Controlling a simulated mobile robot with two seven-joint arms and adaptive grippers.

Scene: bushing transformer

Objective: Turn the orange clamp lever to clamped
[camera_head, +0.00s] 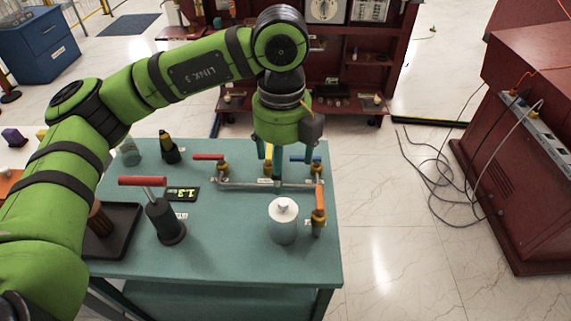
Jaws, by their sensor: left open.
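An orange lever (319,196) stands on a brass-coloured fitting at the right end of a pipe on the teal table (215,262). Its exact angle is hard to judge from here. My left gripper (270,163) points down over the back of the pipe, behind and left of the orange lever and apart from it. Its fingers are spread and hold nothing I can see. They partly cover a yellow valve handle (268,153). My right gripper is not in view.
A red-handled valve (208,157) and a blue-handled valve (305,158) flank the gripper. A white lidded jar (282,222) stands just left of the orange lever. A black stand with a red bar (142,181), a small display (182,194) and a dark tray (112,240) are further left.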

